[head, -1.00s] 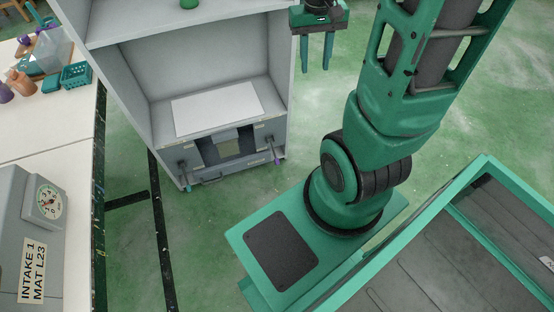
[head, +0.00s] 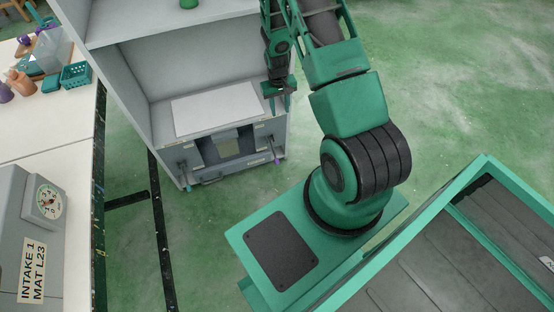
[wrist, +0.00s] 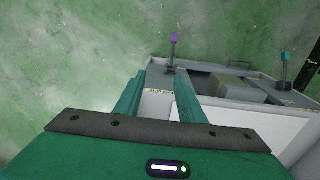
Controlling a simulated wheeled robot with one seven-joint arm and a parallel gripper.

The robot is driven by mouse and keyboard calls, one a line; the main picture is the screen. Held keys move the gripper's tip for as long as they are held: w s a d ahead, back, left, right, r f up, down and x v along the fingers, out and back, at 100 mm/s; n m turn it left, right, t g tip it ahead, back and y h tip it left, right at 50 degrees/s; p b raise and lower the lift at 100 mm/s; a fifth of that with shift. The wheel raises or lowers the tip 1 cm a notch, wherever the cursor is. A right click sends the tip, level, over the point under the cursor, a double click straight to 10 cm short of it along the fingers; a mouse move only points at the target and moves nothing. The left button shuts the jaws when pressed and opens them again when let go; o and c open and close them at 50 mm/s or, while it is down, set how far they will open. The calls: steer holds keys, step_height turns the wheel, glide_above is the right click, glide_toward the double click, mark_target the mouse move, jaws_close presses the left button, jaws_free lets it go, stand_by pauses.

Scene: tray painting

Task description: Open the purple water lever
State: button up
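The purple water lever (head: 277,159) sticks out at the right end of the low front of the grey cabinet. It also shows in the wrist view (wrist: 174,40), upright in the picture, beyond my fingertips and apart from them. My gripper (head: 279,102) is above the lever at the cabinet's right side in the head view. In the wrist view my gripper's two fingers (wrist: 156,82) stand apart with nothing between their tips, only the cabinet's edge behind them. A teal lever (head: 184,163) sits at the left end of the same front.
The grey cabinet (head: 125,32) has a white panel (head: 215,108) on its lower shelf. A bar handle (head: 212,179) lies along the low front. A white table (head: 50,120) with a gauge box stands at left. Green floor right of the cabinet is clear.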

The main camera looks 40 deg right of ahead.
glide_above(277, 160)
step_height(277, 160, down, 21)
steer(key=shift+y, duration=0.4)
step_height(277, 160, down, 10)
steer(key=shift+f, duration=0.1)
